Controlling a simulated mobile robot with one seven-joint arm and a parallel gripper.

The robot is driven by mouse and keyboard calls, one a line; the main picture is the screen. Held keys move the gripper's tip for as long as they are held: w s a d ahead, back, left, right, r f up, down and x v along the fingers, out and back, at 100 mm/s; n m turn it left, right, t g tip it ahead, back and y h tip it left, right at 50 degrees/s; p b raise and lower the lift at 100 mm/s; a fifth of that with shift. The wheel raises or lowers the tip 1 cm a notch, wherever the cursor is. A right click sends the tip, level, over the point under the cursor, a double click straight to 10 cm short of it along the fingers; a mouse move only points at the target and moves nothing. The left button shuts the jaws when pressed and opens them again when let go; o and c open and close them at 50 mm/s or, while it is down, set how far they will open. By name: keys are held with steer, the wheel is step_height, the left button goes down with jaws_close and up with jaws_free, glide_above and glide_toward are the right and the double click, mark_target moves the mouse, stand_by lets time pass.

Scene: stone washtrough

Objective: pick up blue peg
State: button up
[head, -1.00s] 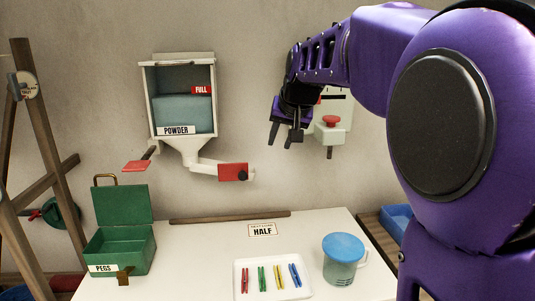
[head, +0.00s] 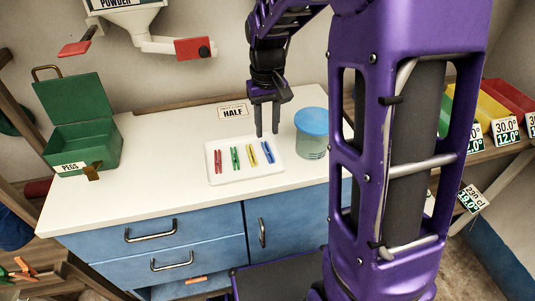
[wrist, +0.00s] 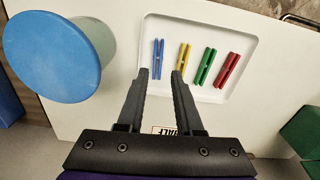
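The blue peg (head: 268,152) lies on a white tray (head: 232,181) on the counter, at the right end of a row with a yellow peg (head: 252,155), a green peg (head: 235,158) and a red peg (head: 218,161). In the wrist view the blue peg (wrist: 158,58) is at the left end of the row, just beyond my left fingertip. My gripper (head: 267,134) points down above the tray near the blue peg. In the wrist view my gripper (wrist: 160,72) has its two fingers apart with nothing between them.
A lidded jar (head: 311,137) with a blue lid stands close to the right of the tray. An open green box labelled PEGS (head: 85,145) stands at the counter's left. A HALF card (head: 233,112) lies behind the tray. The counter between box and tray is clear.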

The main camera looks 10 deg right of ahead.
mark_target(268, 151)
step_height(268, 151, down, 7)
steer(key=shift+d+f+b, duration=0.15)
steer(key=shift+f+b, duration=0.05)
steer(key=shift+b, duration=0.55)
steer(key=shift+c, duration=0.2)
jaws_close()
